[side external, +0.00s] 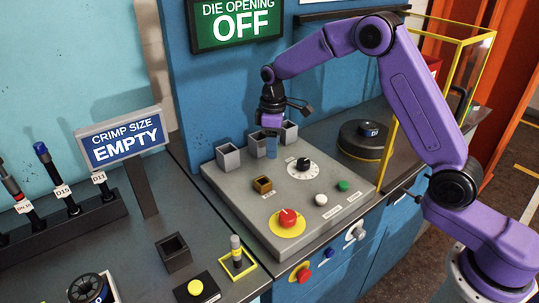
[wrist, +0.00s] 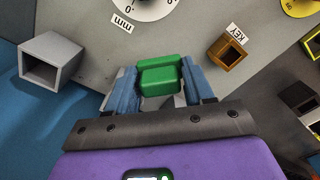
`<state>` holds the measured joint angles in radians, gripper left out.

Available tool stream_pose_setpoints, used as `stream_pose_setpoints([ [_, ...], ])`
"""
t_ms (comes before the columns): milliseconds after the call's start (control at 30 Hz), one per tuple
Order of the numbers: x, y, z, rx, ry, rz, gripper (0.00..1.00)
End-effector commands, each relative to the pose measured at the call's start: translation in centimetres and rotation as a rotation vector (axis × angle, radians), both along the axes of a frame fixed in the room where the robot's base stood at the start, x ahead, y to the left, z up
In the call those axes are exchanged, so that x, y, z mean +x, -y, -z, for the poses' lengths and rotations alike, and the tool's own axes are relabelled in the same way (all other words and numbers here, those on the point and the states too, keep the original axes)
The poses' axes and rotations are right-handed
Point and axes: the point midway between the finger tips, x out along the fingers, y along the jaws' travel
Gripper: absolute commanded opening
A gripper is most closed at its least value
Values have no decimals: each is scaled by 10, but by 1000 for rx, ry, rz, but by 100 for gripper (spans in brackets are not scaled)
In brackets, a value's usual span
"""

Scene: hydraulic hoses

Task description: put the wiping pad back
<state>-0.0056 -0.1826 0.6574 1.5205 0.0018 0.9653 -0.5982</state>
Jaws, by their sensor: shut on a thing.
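The wiping pad appears to be the green block (wrist: 160,77) between the blue fingers in the wrist view. My gripper (wrist: 160,88) is shut on it. In the side view, my gripper (side external: 271,150) points down over the rear of the grey console (side external: 325,205), and its fingers hide the pad. Open square grey holders stand along the console's back edge, one at the left (side external: 228,156) and one at the right (side external: 289,132), close to the gripper. The wrist view shows one grey holder (wrist: 50,58) to the left, apart from the pad and with no contents visible.
The console carries a brass KEY holder (side external: 262,185), a dial (side external: 303,167), a red button (side external: 288,217) and white and green buttons. A black round unit (side external: 363,140) and a yellow-framed guard (side external: 440,70) stand to the right. A crimp-size sign (side external: 122,140) stands left.

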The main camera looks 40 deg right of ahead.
Motion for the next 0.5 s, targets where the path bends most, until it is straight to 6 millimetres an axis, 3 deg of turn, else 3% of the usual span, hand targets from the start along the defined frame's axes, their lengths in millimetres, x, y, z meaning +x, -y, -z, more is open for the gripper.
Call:
stream_pose_setpoints([
  [333, 15, -2, 19, -1, -1, 0, 19],
  [500, 13, -2, 42, -1, -2, 0, 19],
])
